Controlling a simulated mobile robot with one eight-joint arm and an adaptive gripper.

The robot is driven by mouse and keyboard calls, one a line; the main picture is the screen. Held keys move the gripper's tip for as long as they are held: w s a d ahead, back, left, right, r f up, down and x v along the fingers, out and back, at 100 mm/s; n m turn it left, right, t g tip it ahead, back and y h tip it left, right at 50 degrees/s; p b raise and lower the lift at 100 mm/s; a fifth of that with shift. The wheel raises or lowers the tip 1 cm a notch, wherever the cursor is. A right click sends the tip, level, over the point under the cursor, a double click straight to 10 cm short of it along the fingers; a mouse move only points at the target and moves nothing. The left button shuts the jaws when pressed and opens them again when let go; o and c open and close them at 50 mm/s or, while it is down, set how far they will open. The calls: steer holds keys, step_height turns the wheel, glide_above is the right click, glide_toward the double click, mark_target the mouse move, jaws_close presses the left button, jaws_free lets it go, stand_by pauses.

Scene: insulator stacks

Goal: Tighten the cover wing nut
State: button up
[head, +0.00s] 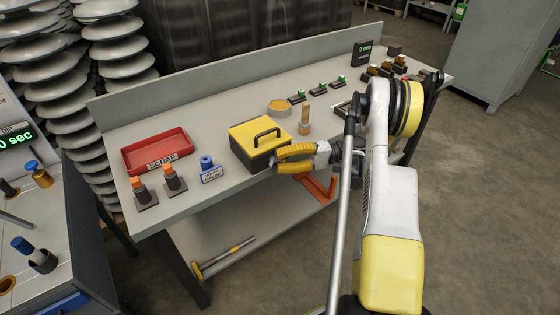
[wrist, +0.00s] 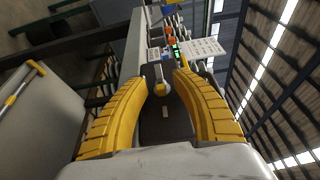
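The yellow-topped box (head: 262,132) with a black handle and dark sides stands near the front edge of the workbench. My gripper (head: 277,160) is level with its right side, its two yellow fingers apart. In the wrist view, a small yellow and silver fitting (wrist: 162,88), which looks like the cover wing nut, sits on a dark face between the open fingers. I cannot tell whether a finger touches it. In the head view the fingers hide this fitting.
A red scrap tray (head: 158,151), orange-topped pieces (head: 172,179) and a blue-topped piece (head: 207,165) stand left on the bench (head: 225,187). A wooden-looking post (head: 305,120) and a round tan dish (head: 279,107) stand behind my gripper. An orange bracket (head: 318,188) is below it.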

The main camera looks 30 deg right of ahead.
mark_target(280, 144)
steer(key=o, duration=1)
step_height(280, 144, up, 7)
steer(key=shift+f, duration=0.1)
steer(key=shift+c, duration=0.2)
step_height(280, 144, up, 3)
steer(key=shift+f, duration=0.2)
steer(key=c, duration=1)
steer(key=shift+o, duration=0.2)
steer(key=shift+a+r, duration=0.15)
steer(key=shift+r, duration=0.25)
